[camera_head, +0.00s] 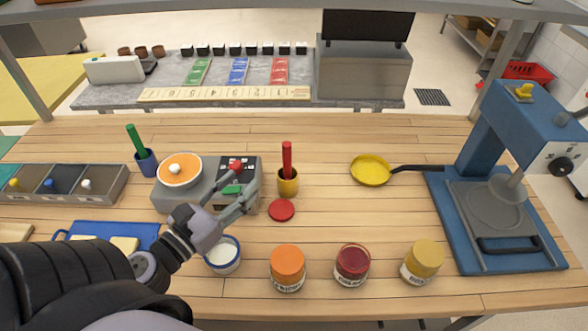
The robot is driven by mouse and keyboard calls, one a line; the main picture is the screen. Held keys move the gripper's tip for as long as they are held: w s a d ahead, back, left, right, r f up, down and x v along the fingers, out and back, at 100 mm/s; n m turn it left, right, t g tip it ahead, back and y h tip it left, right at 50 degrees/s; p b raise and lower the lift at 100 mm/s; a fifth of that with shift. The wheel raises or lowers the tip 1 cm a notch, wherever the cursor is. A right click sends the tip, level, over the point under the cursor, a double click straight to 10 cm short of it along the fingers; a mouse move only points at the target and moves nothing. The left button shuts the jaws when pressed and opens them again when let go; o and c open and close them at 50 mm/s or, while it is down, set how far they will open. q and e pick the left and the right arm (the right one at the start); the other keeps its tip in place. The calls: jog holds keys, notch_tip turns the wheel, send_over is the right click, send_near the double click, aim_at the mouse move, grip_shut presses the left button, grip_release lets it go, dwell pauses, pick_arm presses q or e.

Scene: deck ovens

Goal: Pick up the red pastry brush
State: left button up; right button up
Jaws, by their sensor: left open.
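A red handle (287,158), which looks like the red pastry brush, stands upright in a yellow cup (288,187). Its lower end is hidden inside the cup. My left gripper (247,182) is open and empty. It reaches in from the lower left, to the left of the yellow cup and in front of the grey machine, apart from the red handle. My right gripper is out of view.
A red disc (281,210) lies just in front of the yellow cup. A grey machine (170,199) with an orange-topped dish is on the left. Jars (288,283) line the front. A yellow pan (370,170) and a blue press (530,130) are to the right.

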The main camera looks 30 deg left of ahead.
pick_arm(q)
notch_tip(320, 180, down, 5)
jog(key=b, duration=0.4)
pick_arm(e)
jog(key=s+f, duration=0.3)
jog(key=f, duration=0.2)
pick_arm(q)
jog(key=p, duration=0.6)
send_near(284, 159)
jog(key=w, duration=0.5)
jog(key=shift+w+d+r, duration=0.15)
jog(key=shift+d+r, duration=0.1)
jog(key=shift+r, duration=0.15)
jog(key=shift+w+f, duration=0.1)
jog(key=shift+w, duration=0.4)
jog(key=w+p, duration=0.1)
jog(key=w, duration=0.3)
jog(key=shift+w+f, duration=0.1)
jog(key=shift+f, duration=0.1)
jog(key=shift+w+f, duration=0.15)
jog(key=shift+w, duration=0.3)
jog(key=shift+s, duration=0.1)
jog(key=shift+c, duration=0.6)
grip_shut()
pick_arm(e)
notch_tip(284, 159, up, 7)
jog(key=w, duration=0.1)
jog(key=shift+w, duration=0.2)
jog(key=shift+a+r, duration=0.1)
